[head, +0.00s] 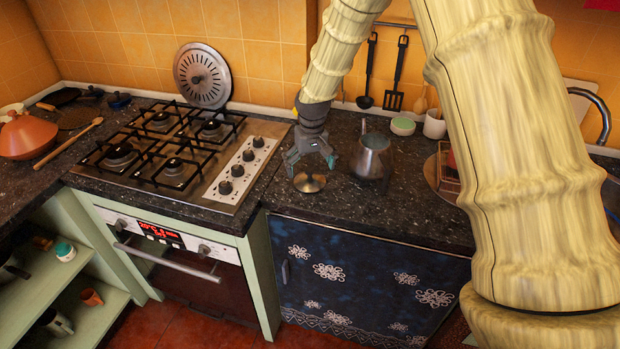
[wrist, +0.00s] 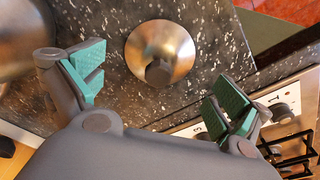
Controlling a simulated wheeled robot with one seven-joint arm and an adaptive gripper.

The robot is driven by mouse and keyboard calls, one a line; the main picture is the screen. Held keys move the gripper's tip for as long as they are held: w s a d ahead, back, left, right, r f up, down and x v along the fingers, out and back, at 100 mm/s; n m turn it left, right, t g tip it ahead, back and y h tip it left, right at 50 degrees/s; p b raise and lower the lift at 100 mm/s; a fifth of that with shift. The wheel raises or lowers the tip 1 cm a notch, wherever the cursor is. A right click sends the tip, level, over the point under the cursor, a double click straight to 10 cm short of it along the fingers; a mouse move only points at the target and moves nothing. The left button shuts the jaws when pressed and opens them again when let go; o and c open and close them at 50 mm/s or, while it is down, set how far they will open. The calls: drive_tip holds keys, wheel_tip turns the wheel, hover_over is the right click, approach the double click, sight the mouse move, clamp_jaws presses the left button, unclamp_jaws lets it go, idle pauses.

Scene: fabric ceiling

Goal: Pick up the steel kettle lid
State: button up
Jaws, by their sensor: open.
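The steel kettle lid (head: 309,183) is a small shiny round disc with a dark knob, lying on the dark speckled counter. In the wrist view the lid (wrist: 160,53) lies flat, knob towards me, ahead of and between the fingers. My gripper (head: 312,163) is above the lid, pointing down. In the wrist view my gripper (wrist: 158,92) has its teal-padded fingers spread wide with nothing between them. A steel pot-like vessel, likely the kettle (head: 373,157), stands just right of the lid; part of it shows at the left edge of the wrist view (wrist: 22,35).
The gas stove (head: 238,170) with its knobs is left of the lid. A green-topped round container (head: 403,125) and a white cup (head: 434,124) stand behind the kettle. Utensils hang on the wall. The counter's front edge is near the lid; bare counter (head: 420,215) lies to the right.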

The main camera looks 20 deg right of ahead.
sight(310, 170)
drive_tip(key=shift+w+f+p, duration=0.15)
drive_tip(key=shift+f+p, duration=0.2)
drive_tip(key=shift+f, duration=0.7)
drive_tip(key=shift+w+f+p, duration=0.15)
drive_tip(key=shift+f+p, duration=0.2)
drive_tip(key=shift+f, duration=0.65)
drive_tip(key=shift+s+r, duration=0.1)
drive_tip(key=c, duration=1.2)
drive_tip(key=shift+s, duration=0.1)
drive_tip(key=shift+c, duration=0.5)
